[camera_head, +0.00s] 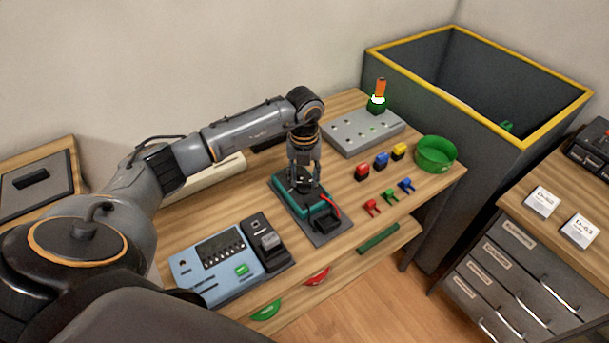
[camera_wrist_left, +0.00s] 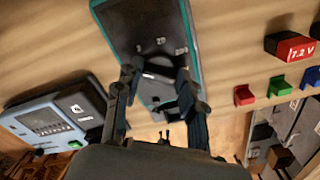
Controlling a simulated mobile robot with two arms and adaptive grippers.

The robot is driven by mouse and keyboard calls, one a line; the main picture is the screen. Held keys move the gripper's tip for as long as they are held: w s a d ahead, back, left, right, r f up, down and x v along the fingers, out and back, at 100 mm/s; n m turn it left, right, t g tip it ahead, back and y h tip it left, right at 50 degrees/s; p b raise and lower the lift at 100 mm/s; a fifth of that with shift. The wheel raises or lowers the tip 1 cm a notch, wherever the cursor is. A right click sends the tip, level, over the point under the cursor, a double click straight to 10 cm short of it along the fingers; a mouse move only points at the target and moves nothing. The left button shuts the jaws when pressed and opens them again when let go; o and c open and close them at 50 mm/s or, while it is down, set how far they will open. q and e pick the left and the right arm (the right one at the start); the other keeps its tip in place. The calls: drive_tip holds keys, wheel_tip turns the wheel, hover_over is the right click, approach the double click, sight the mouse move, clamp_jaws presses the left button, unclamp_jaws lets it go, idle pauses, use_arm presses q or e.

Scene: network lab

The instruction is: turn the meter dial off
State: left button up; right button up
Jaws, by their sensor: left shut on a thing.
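The meter (camera_head: 288,201) is a teal-edged box lying on a dark mat on the wooden bench. In the left wrist view its dark face (camera_wrist_left: 150,22) has small white markings in a row. My left gripper (camera_head: 305,178) points down onto the meter. In the wrist view its two fingers (camera_wrist_left: 161,82) are on either side of the small dark dial (camera_wrist_left: 160,72), closed on it. The fingers hide much of the dial, and I cannot read its setting. My right gripper is not in view.
A blue-grey device (camera_head: 212,264) stands front left. A grey board (camera_head: 350,139) with an orange-topped post is behind. Red, blue and yellow blocks (camera_head: 381,160), small clips (camera_head: 390,196) and a green bowl (camera_head: 435,154) are to the right. A large yellow-rimmed bin (camera_head: 450,120) stands beyond.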

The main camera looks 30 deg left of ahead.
use_arm(q)
drive_tip(key=shift+n, duration=1)
drive_tip(key=o, duration=1.2)
drive_tip(key=shift+c, duration=0.2)
wheel_tip(320, 180, up, 12)
